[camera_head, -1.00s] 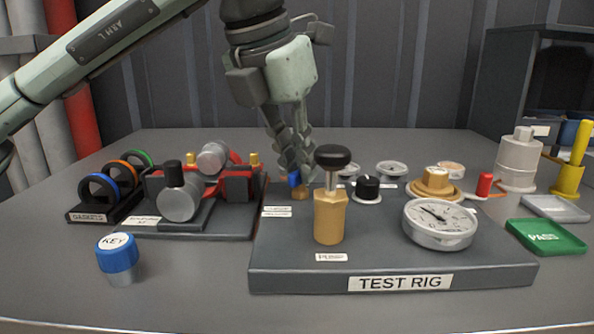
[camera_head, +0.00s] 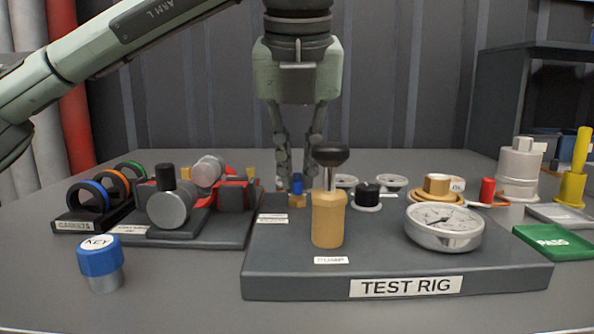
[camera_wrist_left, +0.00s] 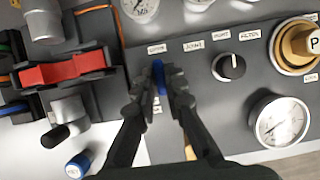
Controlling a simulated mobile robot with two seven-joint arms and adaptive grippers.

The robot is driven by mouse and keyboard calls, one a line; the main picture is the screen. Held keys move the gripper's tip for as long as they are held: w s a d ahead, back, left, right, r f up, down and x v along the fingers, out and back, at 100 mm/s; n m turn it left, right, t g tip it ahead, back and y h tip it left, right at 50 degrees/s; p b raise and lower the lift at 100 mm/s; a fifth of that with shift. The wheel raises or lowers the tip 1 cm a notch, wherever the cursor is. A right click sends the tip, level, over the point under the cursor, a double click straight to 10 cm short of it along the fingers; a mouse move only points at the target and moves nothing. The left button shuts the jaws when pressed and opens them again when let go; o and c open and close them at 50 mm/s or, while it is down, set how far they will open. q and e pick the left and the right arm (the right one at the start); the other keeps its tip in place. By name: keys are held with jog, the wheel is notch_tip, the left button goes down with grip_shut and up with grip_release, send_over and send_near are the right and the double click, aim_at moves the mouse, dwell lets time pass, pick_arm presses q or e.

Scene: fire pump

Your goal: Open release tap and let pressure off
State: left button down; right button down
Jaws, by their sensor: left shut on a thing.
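The release tap has a blue handle (camera_head: 297,183) on a brass base (camera_head: 291,200) at the back left of the test rig (camera_head: 400,270). My left gripper (camera_head: 297,186) reaches down to it from behind, with a finger on each side of the handle. In the left wrist view the blue handle (camera_wrist_left: 158,72) lies between the fingertips (camera_wrist_left: 158,84), and the gripper is shut on it. The pressure gauge (camera_head: 444,226) is at the rig's front right; its exact reading is too small to tell. My right gripper is not in view.
The brass pump (camera_head: 328,218) with a black knob stands just in front of the tap. A black dial (camera_head: 367,193) is to the right. A blue KEY piece (camera_head: 100,257) stands front left, gasket rings (camera_head: 90,198) far left, and a green PASS tray (camera_head: 555,241) right.

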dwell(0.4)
pick_arm(q)
jog(key=c, duration=1.6)
grip_release()
jog(key=v, duration=1.2)
